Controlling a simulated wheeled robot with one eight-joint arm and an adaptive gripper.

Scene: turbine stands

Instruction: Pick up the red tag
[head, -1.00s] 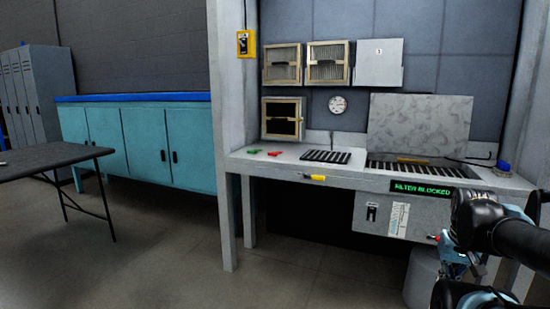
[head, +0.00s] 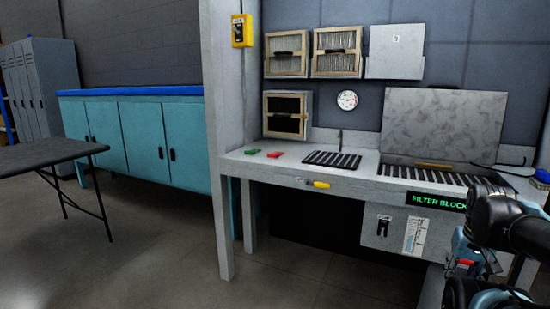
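The red tag (head: 275,154) lies flat on the left part of the grey workbench top (head: 290,166), just right of a green tag (head: 252,151). It looks small and nothing covers it. My arm is at the lower right edge of the head view, in front of the bench's right end. My gripper (head: 466,262) is partly seen there, well to the right of the red tag and apart from it. Its fingers are too small and hidden to tell whether they are open or shut.
A black slotted grate (head: 332,159) lies right of the tags. A yellow handle (head: 321,184) sticks out from the bench's front edge. A white post (head: 221,150) stands at the bench's left end. A dark table (head: 45,154) is at left. The floor between is clear.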

